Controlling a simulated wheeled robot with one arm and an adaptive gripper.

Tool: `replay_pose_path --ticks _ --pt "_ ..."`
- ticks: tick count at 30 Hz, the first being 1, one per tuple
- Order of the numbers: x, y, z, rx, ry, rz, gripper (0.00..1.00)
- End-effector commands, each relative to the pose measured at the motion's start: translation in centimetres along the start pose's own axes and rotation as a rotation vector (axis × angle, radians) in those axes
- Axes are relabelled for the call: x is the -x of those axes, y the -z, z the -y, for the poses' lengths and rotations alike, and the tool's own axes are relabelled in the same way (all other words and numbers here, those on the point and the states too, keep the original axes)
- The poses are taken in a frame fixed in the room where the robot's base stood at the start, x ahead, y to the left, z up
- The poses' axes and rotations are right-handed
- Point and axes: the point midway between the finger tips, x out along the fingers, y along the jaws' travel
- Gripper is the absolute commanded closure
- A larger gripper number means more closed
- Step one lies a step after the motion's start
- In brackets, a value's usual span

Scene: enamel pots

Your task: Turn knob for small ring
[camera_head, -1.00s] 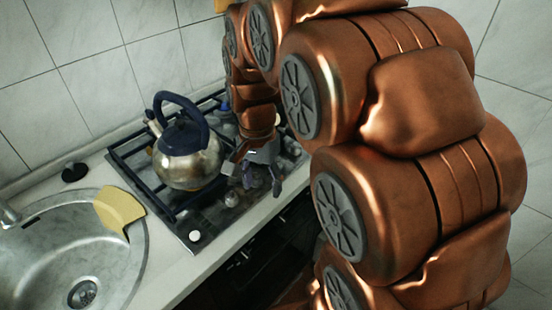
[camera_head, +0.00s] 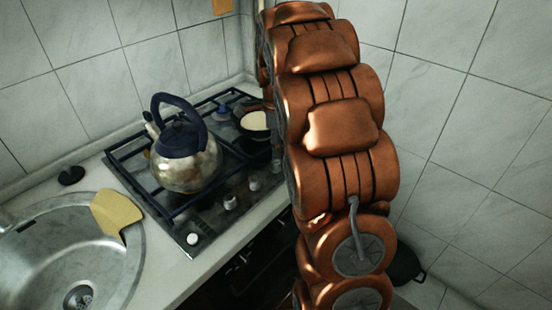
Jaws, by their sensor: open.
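The gas stove (camera_head: 192,219) has several pale knobs along its front edge. One knob (camera_head: 230,201) sits below the kettle, and another knob (camera_head: 254,182) is farther back along the row. A third knob (camera_head: 276,165) is close to my arm. I cannot tell from this view which knob belongs to the small ring, or how far any is turned. A steel kettle (camera_head: 187,170) with a dark blue handle stands on the grate. My gripper is not in view; my copper arm stands to the right of the stove and hides what is behind it.
A dark pan (camera_head: 250,136) with pale contents sits at the back right of the stove. A steel sink (camera_head: 40,265) with a yellow cloth or sponge (camera_head: 116,211) on its rim is at left. A black pot (camera_head: 405,266) is low at right. Tiled walls close the corner.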

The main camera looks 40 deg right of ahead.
Motion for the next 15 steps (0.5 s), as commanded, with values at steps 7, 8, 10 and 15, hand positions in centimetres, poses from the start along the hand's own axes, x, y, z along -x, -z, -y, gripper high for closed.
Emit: replay_pose_path --ticks 7,8,10,15 --pt "-3.5 0.0 -0.2 0.001 -0.006 0.0 0.4" --pt "-3.8 0.0 -0.2 0.001 -0.005 0.001 0.4" --pt "-4.5 0.0 -0.1 0.001 -0.003 0.001 0.4" --pt "-5.5 0.0 -0.1 0.002 -0.002 0.001 0.4"
